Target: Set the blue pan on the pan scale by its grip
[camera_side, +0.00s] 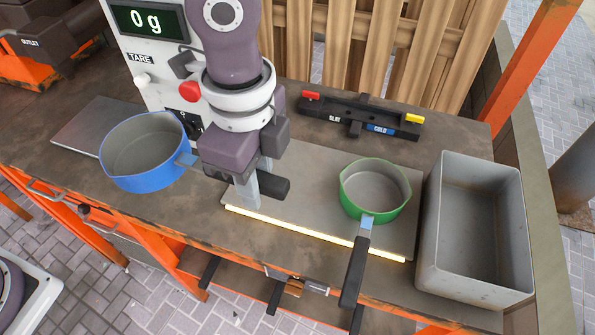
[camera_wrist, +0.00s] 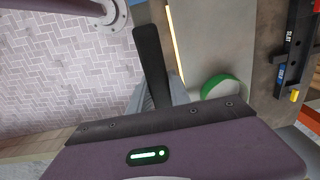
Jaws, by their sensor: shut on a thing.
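The blue pan (camera_side: 145,178) is at the left in the side view, held level in the air. My gripper (camera_side: 257,185) is shut on its black grip (camera_side: 275,187), which sticks out to the right of the fingers. The grip also shows in the wrist view (camera_wrist: 150,60), between my fingers (camera_wrist: 158,95); the pan's bowl is out of that view. The pan scale has a flat grey plate (camera_side: 82,130) at the left, partly hidden behind the pan, and a white housing (camera_side: 145,60) whose display (camera_side: 150,22) reads 0 g.
A green pan (camera_side: 375,190) stands on a grey board (camera_side: 310,190) right of my gripper, its grip over the front edge. It also shows in the wrist view (camera_wrist: 220,88). A grey bin (camera_side: 475,230) stands at the right. A black labelled bar (camera_side: 360,118) lies behind.

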